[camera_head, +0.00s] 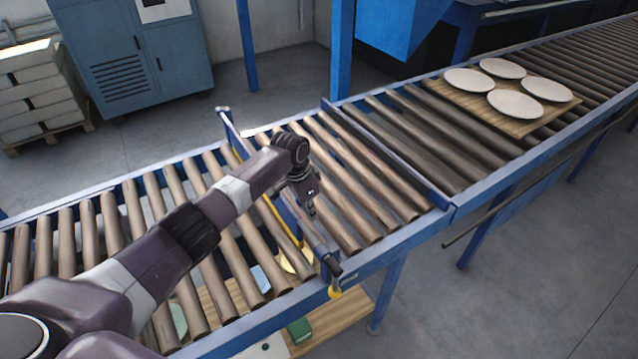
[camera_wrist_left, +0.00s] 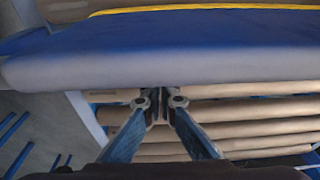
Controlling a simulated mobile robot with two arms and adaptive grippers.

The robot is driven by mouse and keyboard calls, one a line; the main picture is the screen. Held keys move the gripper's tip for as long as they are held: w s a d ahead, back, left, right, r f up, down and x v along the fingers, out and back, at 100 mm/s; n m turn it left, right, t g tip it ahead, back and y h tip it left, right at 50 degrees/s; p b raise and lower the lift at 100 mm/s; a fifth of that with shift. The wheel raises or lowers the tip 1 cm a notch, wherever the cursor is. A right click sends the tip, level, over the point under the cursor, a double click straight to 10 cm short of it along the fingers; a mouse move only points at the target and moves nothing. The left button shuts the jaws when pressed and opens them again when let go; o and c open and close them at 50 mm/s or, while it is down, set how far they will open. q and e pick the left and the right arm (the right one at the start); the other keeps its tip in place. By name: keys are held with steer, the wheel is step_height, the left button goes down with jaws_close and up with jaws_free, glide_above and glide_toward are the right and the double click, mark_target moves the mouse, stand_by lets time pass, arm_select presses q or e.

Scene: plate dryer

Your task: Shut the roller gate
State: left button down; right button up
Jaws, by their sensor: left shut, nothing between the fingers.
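The roller gate (camera_head: 316,240) is a blue panel with a yellow edge, running crosswise over the roller conveyor; my left arm hides its middle part. In the left wrist view the gate panel (camera_wrist_left: 160,58) fills the upper part, its yellow edge at the top. My left gripper (camera_head: 311,211) is over the rollers close to the gate, on its right side. Its fingers (camera_wrist_left: 160,98) are shut and empty, with their tips at the panel's lower edge in the wrist view. I cannot tell whether they touch it. My right gripper is out of view.
A wooden board (camera_head: 520,125) carrying several white plates (camera_head: 500,68) lies on the rollers at the upper right. A blue crossbar (camera_head: 400,160) spans the conveyor between it and my gripper. The rollers between gate and crossbar are clear. A blue cabinet (camera_head: 135,60) stands behind.

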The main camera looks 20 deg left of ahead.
arm_select(q)
steer(key=shift+s+f+g+y, duration=0.15)
steer(key=shift+f+g+y, duration=0.05)
steer(key=shift+g+y, duration=0.1)
steer(key=shift+s+a+f, duration=0.25)
steer(key=shift+a, duration=0.05)
steer(key=shift+s+a+f, duration=0.2)
steer(key=shift+s+a, duration=0.05)
steer(key=shift+s, duration=0.1)
steer(key=shift+s+a+f+p, duration=0.25)
steer(key=shift+s+p, duration=0.1)
steer(key=shift+p, duration=0.15)
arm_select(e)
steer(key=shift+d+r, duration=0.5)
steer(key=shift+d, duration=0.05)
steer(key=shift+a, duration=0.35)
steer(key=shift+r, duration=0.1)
